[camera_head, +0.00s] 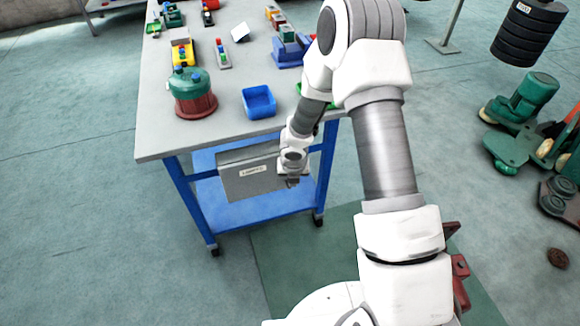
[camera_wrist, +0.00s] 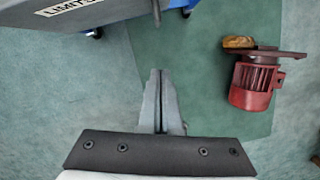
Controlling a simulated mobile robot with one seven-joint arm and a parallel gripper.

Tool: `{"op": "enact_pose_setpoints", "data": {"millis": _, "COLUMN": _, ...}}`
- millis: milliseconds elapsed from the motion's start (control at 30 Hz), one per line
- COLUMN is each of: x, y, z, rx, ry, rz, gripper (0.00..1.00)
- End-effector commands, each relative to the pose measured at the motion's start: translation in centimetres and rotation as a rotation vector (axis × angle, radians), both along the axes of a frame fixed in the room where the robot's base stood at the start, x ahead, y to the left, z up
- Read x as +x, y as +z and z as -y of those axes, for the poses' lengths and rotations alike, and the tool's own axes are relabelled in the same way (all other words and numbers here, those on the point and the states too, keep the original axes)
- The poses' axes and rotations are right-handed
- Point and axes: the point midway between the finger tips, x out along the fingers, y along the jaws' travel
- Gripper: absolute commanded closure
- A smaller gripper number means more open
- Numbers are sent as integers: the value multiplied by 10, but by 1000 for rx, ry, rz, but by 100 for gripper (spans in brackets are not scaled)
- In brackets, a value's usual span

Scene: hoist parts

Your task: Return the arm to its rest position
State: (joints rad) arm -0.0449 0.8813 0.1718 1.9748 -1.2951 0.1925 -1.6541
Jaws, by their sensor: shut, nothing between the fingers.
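My gripper (camera_wrist: 158,76) points downward in the wrist view, its two grey fingers together with nothing between them. In the head view my arm bends over the near right corner of the table, and its wrist is beside the grey drawer (camera_head: 243,181) labelled "LIMITS". The gripper's fingers are hard to make out in that view. The drawer front also shows in the wrist view (camera_wrist: 95,14), at the top left, apart from the fingertips.
The grey-topped table (camera_head: 160,138) with a blue frame bears a green and red drum (camera_head: 192,95), a blue bin (camera_head: 258,102) and small parts. A red motor (camera_wrist: 252,85) lies on the floor mat. Green machine parts (camera_head: 525,105) stand at right. The left floor is clear.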

Motion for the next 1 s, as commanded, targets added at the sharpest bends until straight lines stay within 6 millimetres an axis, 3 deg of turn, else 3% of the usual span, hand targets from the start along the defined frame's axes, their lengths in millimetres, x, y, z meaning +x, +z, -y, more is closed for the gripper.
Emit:
{"op": "enact_pose_setpoints", "data": {"millis": 233, "x": 0, "y": 3, "z": 0, "rx": 0, "ry": -4, "rz": 2, "gripper": 100}}
{"op": "enact_pose_setpoints", "data": {"millis": 367, "x": 6, "y": 22, "z": 7, "rx": -1, "ry": -81, "rz": 27, "gripper": 100}}
{"op": "enact_pose_setpoints", "data": {"millis": 467, "x": 12, "y": 56, "z": 20, "rx": 3, "ry": -227, "rz": 71, "gripper": 100}}
{"op": "enact_pose_setpoints", "data": {"millis": 667, "x": 11, "y": 142, "z": 54, "rx": 49, "ry": -641, "rz": 185, "gripper": 100}}
{"op": "enact_pose_setpoints", "data": {"millis": 867, "x": -11, "y": 219, "z": 81, "rx": 147, "ry": -1059, "rz": 286, "gripper": 100}}
{"op": "enact_pose_setpoints", "data": {"millis": 1000, "x": -37, "y": 266, "z": 95, "rx": 244, "ry": -1347, "rz": 343, "gripper": 100}}
